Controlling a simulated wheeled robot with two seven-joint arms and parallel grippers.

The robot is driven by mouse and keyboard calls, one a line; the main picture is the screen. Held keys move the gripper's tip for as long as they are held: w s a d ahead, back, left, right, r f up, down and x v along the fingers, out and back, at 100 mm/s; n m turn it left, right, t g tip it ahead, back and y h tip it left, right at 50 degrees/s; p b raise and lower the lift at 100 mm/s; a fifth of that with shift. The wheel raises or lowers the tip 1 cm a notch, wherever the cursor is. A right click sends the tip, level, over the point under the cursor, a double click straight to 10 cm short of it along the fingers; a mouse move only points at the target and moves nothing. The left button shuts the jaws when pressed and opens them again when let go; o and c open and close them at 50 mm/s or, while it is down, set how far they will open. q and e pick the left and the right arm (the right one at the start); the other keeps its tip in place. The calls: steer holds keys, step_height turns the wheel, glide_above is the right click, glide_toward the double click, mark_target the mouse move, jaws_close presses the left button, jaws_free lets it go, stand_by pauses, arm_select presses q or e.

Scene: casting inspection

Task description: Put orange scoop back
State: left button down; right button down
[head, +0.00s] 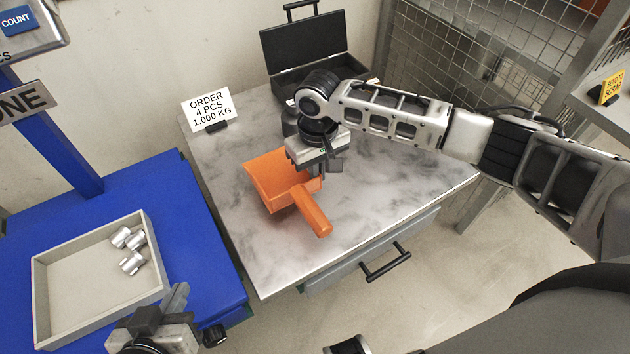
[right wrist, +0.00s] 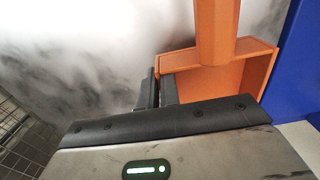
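The orange scoop (head: 272,182) rests on the marble-topped table, its handle (head: 311,212) pointing toward the front. My right gripper (head: 326,166) is low at the scoop's right rear side, beside the pan and away from the handle. In the right wrist view, its fingers (right wrist: 161,88) are close together at the edge of the scoop (right wrist: 218,70). I cannot tell whether the scoop's wall is between them. My left gripper (head: 166,310) is at the bottom left, by the front corner of the grey tray; its finger gap is unclear.
The grey tray (head: 98,312) on the blue table (head: 190,220) holds several metal castings (head: 130,262). An order sign (head: 208,108) and an open black case (head: 310,50) stand at the back of the marble table (head: 400,190). The table's front right is clear. A mesh fence (head: 480,50) stands behind.

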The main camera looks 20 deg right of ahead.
steer(key=shift+w+f, duration=0.6)
steer(key=shift+f, duration=0.1)
steer(key=f, duration=0.1)
steer(key=w+f, duration=0.1)
steer(key=shift+d+f, duration=0.15)
steer(key=shift+f, duration=0.75)
steer(key=shift+f, duration=0.1)
steer(key=c, duration=1.6)
jaws_free()
